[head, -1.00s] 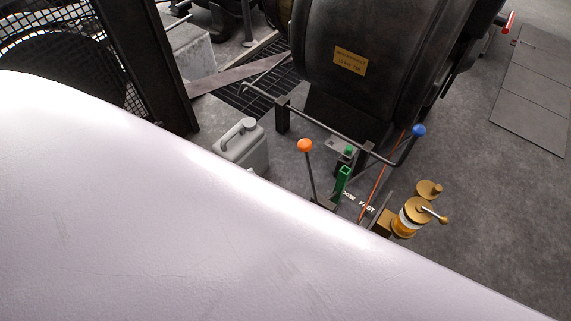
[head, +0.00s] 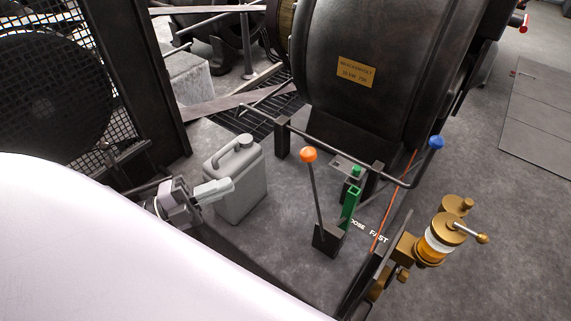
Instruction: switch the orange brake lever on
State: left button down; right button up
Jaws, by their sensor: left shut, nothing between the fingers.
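The orange brake lever (head: 315,195) is a thin dark rod with an orange ball knob (head: 308,155). It rises from a dark block on the floor and tilts slightly to the left at its top. My left gripper (head: 226,190) is shut and empty, left of the lever and apart from it. Its fingers point right, in front of the grey jerrycan; whether they touch the can I cannot tell. My right gripper is not in view.
The grey jerrycan (head: 247,190) stands between my left gripper and the lever. Right of the lever are a green lever (head: 350,208), a blue-knobbed bar (head: 436,143) and a brass oiler (head: 436,243). The dark dynamo (head: 340,100) stands behind. A mesh guard (head: 95,75) is at left.

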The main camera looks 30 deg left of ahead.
pick_arm(q)
jog(key=shift+w+d, duration=0.1)
jog(key=b, duration=0.2)
send_near(302, 158)
jog(key=w+f+x, duration=0.1)
jog(key=x, duration=0.4)
jog(key=shift+w+d+r, duration=0.35)
jog(key=shift+r, duration=0.1)
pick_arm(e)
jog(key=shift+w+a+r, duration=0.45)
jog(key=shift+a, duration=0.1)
